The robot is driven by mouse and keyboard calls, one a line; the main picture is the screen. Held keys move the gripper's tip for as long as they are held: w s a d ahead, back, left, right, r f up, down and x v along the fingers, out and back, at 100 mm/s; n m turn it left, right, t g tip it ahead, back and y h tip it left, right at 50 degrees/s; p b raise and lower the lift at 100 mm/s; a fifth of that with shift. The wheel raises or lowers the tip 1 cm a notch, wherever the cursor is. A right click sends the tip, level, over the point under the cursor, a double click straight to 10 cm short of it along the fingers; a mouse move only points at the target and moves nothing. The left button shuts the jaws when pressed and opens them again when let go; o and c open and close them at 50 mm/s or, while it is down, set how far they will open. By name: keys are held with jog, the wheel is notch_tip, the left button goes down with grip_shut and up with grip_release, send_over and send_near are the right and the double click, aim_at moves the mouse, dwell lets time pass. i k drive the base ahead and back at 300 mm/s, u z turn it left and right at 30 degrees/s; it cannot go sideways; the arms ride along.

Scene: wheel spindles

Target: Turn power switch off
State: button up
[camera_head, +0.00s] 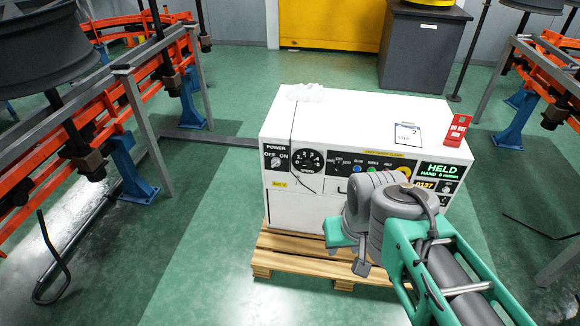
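The power switch (276,162) is a small knob at the upper left of the front panel of a white machine (350,110). The word POWER stands above it, with OFF on the left and ON on the right. The knob is too small to tell which way it points. My arm comes in from the lower right, and its wrist is in front of the right half of the machine. My gripper (362,262) is mostly hidden behind the wrist, so its fingers cannot be made out. It is to the right of and lower than the switch in the picture, apart from it.
The machine stands on a wooden pallet (270,255). A round dial (308,160), small buttons and a HELD display (440,171) share its panel.

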aim_at(276, 162)
jog(key=u, duration=0.15)
jog(key=i, duration=0.75)
jog(key=u, duration=1.1)
jog(key=i, duration=0.45)
jog(key=u, duration=0.45)
